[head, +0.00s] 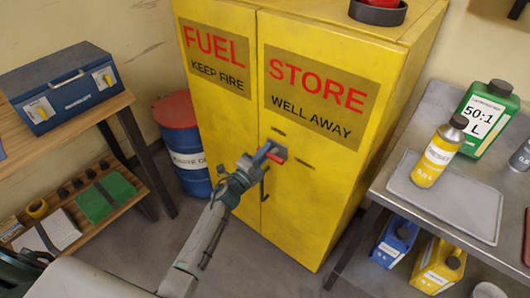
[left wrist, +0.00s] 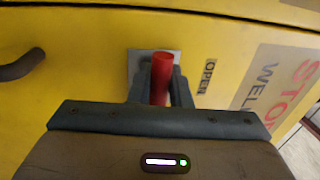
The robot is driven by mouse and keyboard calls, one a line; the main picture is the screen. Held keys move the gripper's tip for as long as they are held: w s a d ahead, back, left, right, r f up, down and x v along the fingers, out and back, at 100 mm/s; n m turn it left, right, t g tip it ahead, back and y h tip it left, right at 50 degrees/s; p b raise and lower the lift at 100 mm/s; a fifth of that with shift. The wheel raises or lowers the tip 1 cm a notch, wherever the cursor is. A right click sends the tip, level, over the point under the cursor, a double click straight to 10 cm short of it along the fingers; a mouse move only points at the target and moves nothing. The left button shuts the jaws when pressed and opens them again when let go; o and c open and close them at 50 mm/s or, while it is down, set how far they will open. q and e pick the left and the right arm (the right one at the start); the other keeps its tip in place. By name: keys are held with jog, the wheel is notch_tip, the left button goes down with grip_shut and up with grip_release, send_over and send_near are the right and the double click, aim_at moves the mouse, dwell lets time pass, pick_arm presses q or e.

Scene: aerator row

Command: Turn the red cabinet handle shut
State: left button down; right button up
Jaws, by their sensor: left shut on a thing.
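The yellow fuel cabinet (head: 312,187) stands in the middle of the head view with both doors closed. Its red handle (left wrist: 162,78) sits on a grey plate (left wrist: 137,68) and shows between my fingers in the left wrist view. My left gripper (head: 264,156) reaches the cabinet front and is shut on the red handle; it also shows in the left wrist view (left wrist: 161,90). An "OPEN" label (left wrist: 209,77) lies beside the plate. In the head view the gripper partly hides the handle. My right gripper is in neither view.
A grey metal table (head: 450,195) with a yellow bottle (head: 436,160) and a green canister (head: 487,115) stands at the right. A wooden bench with a blue toolbox (head: 68,92) is at the left. A blue-and-red drum (head: 188,160) stands beside the cabinet.

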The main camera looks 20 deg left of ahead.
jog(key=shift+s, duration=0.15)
pick_arm(q)
jog(key=c, duration=1.4)
grip_release()
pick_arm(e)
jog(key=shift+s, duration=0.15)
pick_arm(q)
jog(key=shift+s+f, duration=0.1)
jog(key=shift+s+a+f, duration=0.15)
jog(key=shift+s, duration=0.15)
jog(key=b+v, duration=0.2)
jog(key=v, duration=0.8)
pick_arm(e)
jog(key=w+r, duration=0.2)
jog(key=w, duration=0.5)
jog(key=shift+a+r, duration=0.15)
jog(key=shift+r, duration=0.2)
